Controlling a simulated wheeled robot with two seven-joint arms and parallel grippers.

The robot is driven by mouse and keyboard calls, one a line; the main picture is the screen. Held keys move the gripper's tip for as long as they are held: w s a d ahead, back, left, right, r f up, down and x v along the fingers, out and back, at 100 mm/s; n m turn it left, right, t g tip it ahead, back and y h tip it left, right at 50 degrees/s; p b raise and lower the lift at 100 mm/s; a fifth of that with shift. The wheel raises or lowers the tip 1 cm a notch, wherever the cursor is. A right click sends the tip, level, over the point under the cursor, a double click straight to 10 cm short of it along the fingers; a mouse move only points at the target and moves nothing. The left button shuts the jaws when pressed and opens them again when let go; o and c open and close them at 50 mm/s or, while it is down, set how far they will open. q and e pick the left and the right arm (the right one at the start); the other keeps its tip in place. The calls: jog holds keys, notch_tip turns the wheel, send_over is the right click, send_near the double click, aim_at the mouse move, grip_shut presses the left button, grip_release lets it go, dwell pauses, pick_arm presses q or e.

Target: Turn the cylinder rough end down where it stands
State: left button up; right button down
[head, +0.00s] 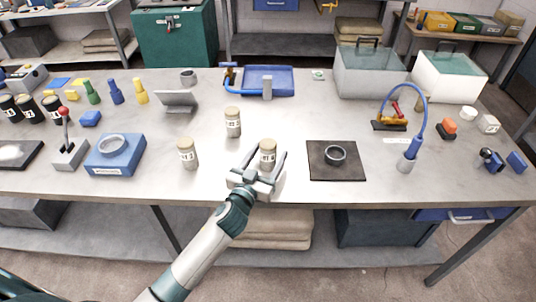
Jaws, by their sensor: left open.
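A pale cylinder (267,152) with a dark-lettered label stands upright near the front middle of the table. My left gripper (265,163) is open, with its two fingers on either side of this cylinder. I cannot tell whether the fingers touch it. Its lower part is partly hidden by the gripper. Two similar labelled cylinders stand upright nearby, one behind (233,124) and one to the left (188,155). I cannot tell which end of any of them is rough. My right gripper is not in view.
A dark mat (320,172) with a ring (335,155) lies right of the gripper. A blue block with a ring (115,160) and a red-knobbed lever (69,150) are at left. A blue tray (280,81) sits behind. The table's middle is mostly clear.

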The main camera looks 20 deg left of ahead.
aim_at(267, 150)
pick_arm(q)
jog(key=c, duration=1.4)
jog(key=shift+c, duration=0.5)
jog(key=shift+r, duration=0.15)
jog(key=shift+r, duration=0.5)
jog(key=r, duration=0.1)
jog(key=r+b, duration=0.1)
jog(key=r, duration=0.1)
jog(key=shift+s+d+r, duration=0.1)
jog(key=shift+s+d, duration=0.05)
jog(key=shift+d, duration=0.25)
jog(key=s+d+r+b, duration=0.2)
jog(key=s+d+r, duration=0.3)
jog(key=d, duration=0.4)
jog(key=shift+d+r, duration=0.35)
jog(key=shift+r, duration=0.45)
jog(key=shift+a, duration=0.1)
